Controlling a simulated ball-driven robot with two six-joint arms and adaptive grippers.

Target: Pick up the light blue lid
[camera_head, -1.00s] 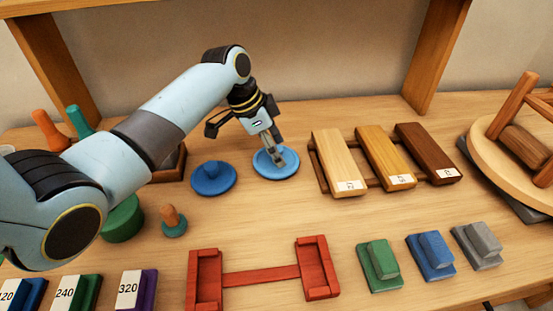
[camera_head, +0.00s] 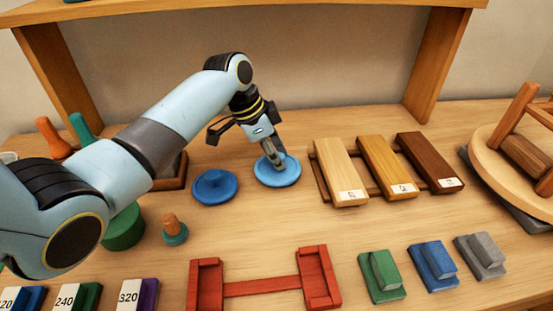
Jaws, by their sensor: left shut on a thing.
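The light blue lid (camera_head: 284,178) is a round disc on the wooden bench, left of the wooden blocks. My left gripper (camera_head: 276,163) points down over its middle and is shut on it, seemingly at its knob, which the fingers hide. The lid looks to be at or very near the bench surface; I cannot tell whether there is a gap under it. My right gripper is not in view.
Three labelled wooden blocks (camera_head: 388,166) lie on a rack to the right. A red wooden frame (camera_head: 262,286) is in front. Small green, blue and grey blocks (camera_head: 433,262) stand at front right. A shelf post (camera_head: 440,70) rises behind.

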